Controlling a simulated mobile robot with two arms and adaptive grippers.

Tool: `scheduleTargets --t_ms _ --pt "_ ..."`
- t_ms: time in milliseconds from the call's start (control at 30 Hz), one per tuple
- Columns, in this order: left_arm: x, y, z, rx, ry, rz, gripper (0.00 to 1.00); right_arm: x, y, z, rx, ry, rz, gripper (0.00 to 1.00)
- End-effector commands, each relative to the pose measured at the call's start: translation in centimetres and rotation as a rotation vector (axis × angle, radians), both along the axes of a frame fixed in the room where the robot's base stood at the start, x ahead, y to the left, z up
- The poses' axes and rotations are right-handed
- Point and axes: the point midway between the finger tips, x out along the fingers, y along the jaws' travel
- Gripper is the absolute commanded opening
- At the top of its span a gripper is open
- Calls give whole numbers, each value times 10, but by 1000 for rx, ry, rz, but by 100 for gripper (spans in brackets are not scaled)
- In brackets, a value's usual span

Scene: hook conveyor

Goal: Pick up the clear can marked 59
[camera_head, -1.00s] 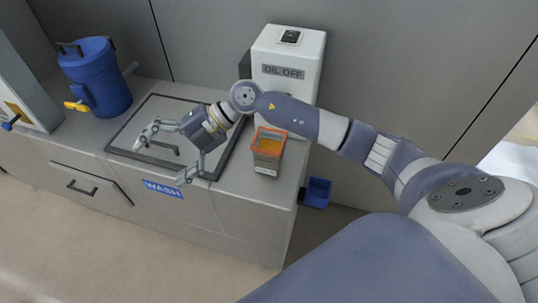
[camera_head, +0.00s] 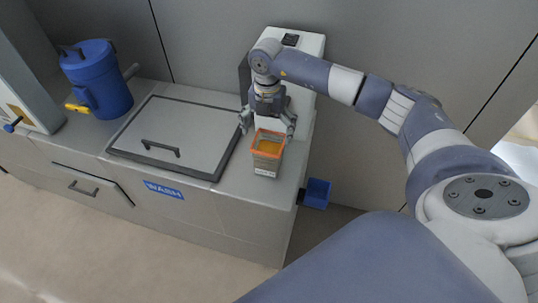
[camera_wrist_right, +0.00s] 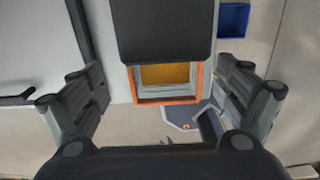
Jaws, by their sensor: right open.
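A clear can (camera_head: 267,163) with an orange rim and yellow-orange contents stands upright on the grey counter, right of the wash lid. A pale label shows low on its front, but I cannot read its number. In the right wrist view the can (camera_wrist_right: 166,100) shows its open rim between the fingers, partly covered by a dark part of the gripper. My right gripper (camera_head: 267,131) is open and empty, pointing down just behind and above the can, with one finger on each side. My left gripper is not in view.
The closed WASH lid (camera_head: 185,125) with its handle lies left of the can. A white DIL OFF machine (camera_head: 308,45) stands behind my right arm. A blue jug (camera_head: 97,78) stands at the left. A small blue bin (camera_head: 317,192) hangs at the counter's right edge.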

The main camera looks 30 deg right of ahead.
Motion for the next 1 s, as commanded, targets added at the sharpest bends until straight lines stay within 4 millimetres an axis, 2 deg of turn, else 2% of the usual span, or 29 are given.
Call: scheduleTargets --t_ms 167,267,400,700,767,1000 --pt "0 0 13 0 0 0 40 -6 1 -14 1 5 1 93" --pt "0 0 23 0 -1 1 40 -11 2 -27 1 5 2 93" --pt "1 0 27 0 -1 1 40 -10 2 -47 2 1 1 93" --pt "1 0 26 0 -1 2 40 -9 2 -54 2 -1 2 93" --pt "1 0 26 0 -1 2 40 -9 2 -54 2 -1 2 82" --pt "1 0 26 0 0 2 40 -9 2 -54 2 -1 2 28"
